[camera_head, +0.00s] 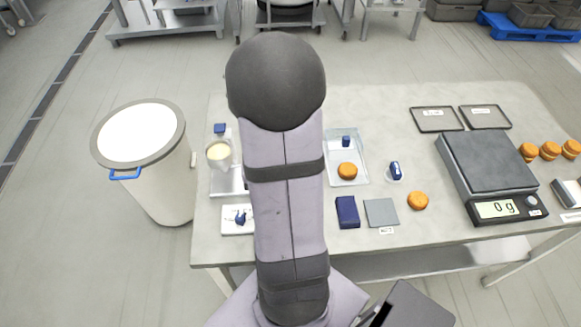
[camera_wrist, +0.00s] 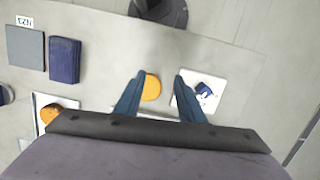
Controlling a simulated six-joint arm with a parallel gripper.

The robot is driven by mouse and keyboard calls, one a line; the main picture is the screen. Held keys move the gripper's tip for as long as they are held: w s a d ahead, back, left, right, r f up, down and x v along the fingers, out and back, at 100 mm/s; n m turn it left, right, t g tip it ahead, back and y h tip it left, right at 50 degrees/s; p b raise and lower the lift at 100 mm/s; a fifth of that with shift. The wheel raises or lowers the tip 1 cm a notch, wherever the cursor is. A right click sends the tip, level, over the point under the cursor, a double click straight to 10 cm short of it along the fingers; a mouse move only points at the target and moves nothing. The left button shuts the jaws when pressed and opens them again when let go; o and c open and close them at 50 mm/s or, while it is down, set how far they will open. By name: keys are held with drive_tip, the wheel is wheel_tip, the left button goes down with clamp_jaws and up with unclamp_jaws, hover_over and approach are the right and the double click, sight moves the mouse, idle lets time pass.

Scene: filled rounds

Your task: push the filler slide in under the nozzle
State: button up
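The filler's nozzle with a cream-filled funnel (camera_head: 219,152) stands at the table's left end in the head view. A pale metal plate (camera_head: 228,182) lies below it; I cannot tell whether this is the slide. A white plate with a blue handle-like piece (camera_head: 240,217) sits in front of it and also shows right of the fingers in the wrist view (camera_wrist: 204,91). My gripper (camera_wrist: 160,76) is open, its two blue fingers apart. An orange round (camera_wrist: 152,87) shows between them, nearer the left finger; contact is unclear. My arm hides the gripper and this round in the head view.
A clear tray (camera_head: 361,177) holding an orange round stands right of my arm. A dark blue block (camera_head: 347,212), a grey square (camera_head: 381,212) and a loose round (camera_head: 418,201) lie nearby. A scale (camera_head: 488,163) reading 0 g is farther right. A white bin (camera_head: 160,185) stands left.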

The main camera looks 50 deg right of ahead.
drive_tip(key=shift+m+t, duration=0.4)
drive_tip(key=shift+m, duration=0.5)
drive_tip(key=w+d, duration=0.1)
drive_tip(key=d, duration=0.2)
drive_tip(key=w+d, duration=0.1)
drive_tip(key=d, duration=0.3)
drive_tip(key=w+d+f, duration=0.1)
drive_tip(key=d, duration=0.2)
drive_tip(key=shift+d, duration=0.3)
drive_tip(key=shift+t+h, duration=0.4)
drive_tip(key=shift+h, duration=0.3)
drive_tip(key=w+d+r, duration=0.3)
drive_tip(key=w+d, duration=0.1)
drive_tip(key=shift+w+d+r, duration=0.1)
drive_tip(key=shift+d+r, duration=0.2)
drive_tip(key=shift+r, duration=0.05)
drive_tip(key=shift+w+d+r+n, duration=0.15)
drive_tip(key=shift+d+r+n, duration=0.05)
drive_tip(key=shift+r+n, duration=0.15)
drive_tip(key=shift+s+a+f, duration=0.1)
drive_tip(key=shift+s+a, duration=0.15)
drive_tip(key=shift+a, duration=0.05)
drive_tip(key=shift+f+p, duration=0.85)
drive_tip(key=shift+f, duration=2.8)
clamp_jaws()
